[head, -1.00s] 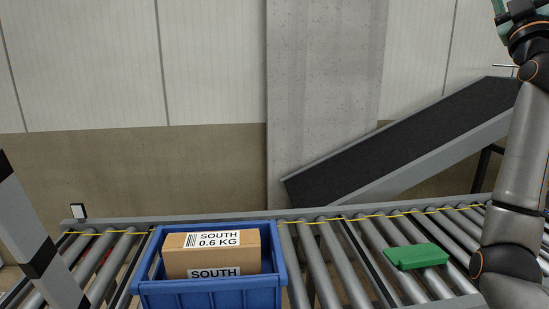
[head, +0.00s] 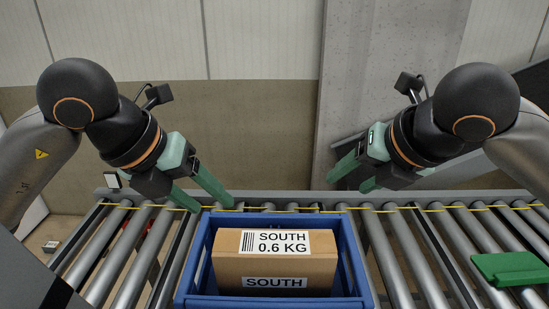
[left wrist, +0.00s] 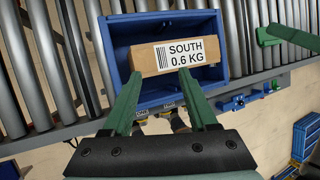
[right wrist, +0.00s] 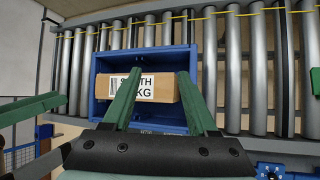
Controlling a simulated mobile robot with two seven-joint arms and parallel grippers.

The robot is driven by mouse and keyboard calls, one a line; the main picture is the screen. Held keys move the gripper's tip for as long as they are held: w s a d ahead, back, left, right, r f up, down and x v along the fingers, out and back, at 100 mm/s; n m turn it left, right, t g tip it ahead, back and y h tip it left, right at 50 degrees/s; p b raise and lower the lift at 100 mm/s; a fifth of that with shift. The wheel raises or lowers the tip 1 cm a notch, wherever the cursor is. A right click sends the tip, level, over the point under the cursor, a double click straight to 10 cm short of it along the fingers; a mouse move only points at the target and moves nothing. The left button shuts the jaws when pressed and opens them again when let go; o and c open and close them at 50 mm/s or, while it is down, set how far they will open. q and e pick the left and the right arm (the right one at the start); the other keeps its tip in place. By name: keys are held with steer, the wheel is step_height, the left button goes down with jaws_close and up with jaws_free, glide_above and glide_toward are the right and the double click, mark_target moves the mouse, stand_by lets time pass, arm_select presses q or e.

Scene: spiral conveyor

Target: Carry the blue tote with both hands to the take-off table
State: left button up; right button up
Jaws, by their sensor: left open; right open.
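The blue tote (head: 189,268) stands on the roller conveyor at the bottom middle of the head view. It holds a brown carton (head: 275,271) labelled SOUTH 0.6 KG. My left gripper (head: 213,206) is open and empty, beyond the tote's back left corner. My right gripper (head: 350,183) is open and empty, beyond its back right corner. Both appear above the rollers, apart from the tote. The tote also shows in the left wrist view (left wrist: 115,38) and the right wrist view (right wrist: 102,66), with open fingers in front of it. I cannot identify the take-off table.
Steel rollers (head: 405,255) extend to both sides of the tote. A green flat object (head: 508,268) lies on the rollers at the right. A yellow line (head: 455,209) runs along the conveyor's far side, before a wall and a concrete pillar (head: 385,60).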

mark_target(194, 249)
arm_select(q)
steer(key=s+a+f+y, duration=0.1)
steer(key=a+f+y, duration=0.3)
steer(key=a, duration=0.1)
steer(key=shift+f+n+p, duration=0.25)
steer(key=shift+n+p, duration=0.05)
arm_select(e)
steer(key=s+d+f+n+g+h, duration=0.1)
steer(key=s+d+f+g+h, duration=0.1)
steer(key=f, duration=0.4)
steer(key=shift+s+d+n+g+h, duration=0.4)
steer(key=shift+s+d+h, duration=0.1)
steer(key=shift+s, duration=0.65)
arm_select(q)
steer(key=x, duration=1.2)
steer(key=shift+w+a+f, duration=0.1)
steer(key=shift+w+f, duration=0.05)
steer(key=shift+f, duration=0.1)
arm_select(e)
steer(key=x, duration=1.2)
steer(key=shift+w+f, duration=0.2)
steer(key=shift+f, duration=0.05)
arm_select(q)
jaws_close()
arm_select(e)
jaws_close()
arm_select(q)
steer(key=shift+r, duration=0.15)
arm_select(e)
steer(key=shift+r, duration=0.15)
